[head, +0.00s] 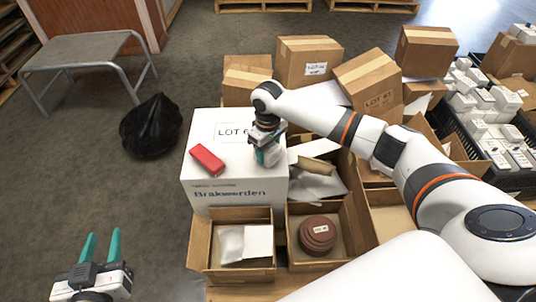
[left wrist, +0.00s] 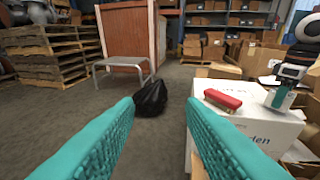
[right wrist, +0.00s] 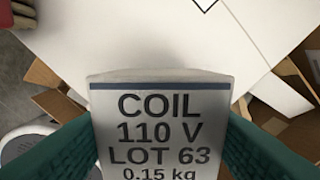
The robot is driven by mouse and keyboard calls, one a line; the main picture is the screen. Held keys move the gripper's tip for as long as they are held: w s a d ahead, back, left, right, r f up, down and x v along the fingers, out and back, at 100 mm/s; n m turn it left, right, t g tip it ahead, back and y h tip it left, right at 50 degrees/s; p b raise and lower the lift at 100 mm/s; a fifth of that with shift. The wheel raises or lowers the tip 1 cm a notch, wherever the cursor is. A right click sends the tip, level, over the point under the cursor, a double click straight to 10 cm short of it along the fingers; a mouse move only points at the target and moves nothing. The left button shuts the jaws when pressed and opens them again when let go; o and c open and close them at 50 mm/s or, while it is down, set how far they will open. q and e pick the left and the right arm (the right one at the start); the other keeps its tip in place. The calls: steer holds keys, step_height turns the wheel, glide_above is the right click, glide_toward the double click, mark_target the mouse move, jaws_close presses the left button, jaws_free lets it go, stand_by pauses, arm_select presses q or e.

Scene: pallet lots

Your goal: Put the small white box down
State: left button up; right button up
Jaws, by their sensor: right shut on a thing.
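The small white box (right wrist: 160,125) is printed "COIL 110 V LOT 63 0,15 kg". My right gripper (head: 268,152) is shut on it, with a teal finger on each side in the right wrist view. In the head view the gripper hides most of the box, above the right part of a large white carton (head: 238,187) labelled LOT 6-something and "Brakwerden". I cannot tell whether the box touches the carton. My left gripper (head: 101,246) is open and empty over the floor at lower left; its spread fingers show in the left wrist view (left wrist: 158,115).
Open cardboard boxes (head: 232,262) stand in front, one with a brown round part (head: 317,233). Dark crates (head: 470,135) of white boxes are at right. A black bag (head: 151,126) and grey table (head: 75,50) stand left.

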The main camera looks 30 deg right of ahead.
steer(key=shift+f, duration=0.7)
arm_select(q)
steer(key=shift+w+d+r+t, duration=0.15)
steer(key=shift+r+t, duration=0.25)
steer(key=shift+r, duration=0.15)
steer(key=shift+w+d+r+t, duration=0.1)
steer(key=shift+r+t, duration=0.3)
steer(key=shift+r, duration=0.1)
arm_select(e)
steer(key=shift+f, duration=0.1)
steer(key=o, duration=1.1)
steer(key=shift+c, duration=0.2)
arm_select(q)
steer(key=shift+a+f, duration=0.1)
steer(key=shift+f, duration=0.2)
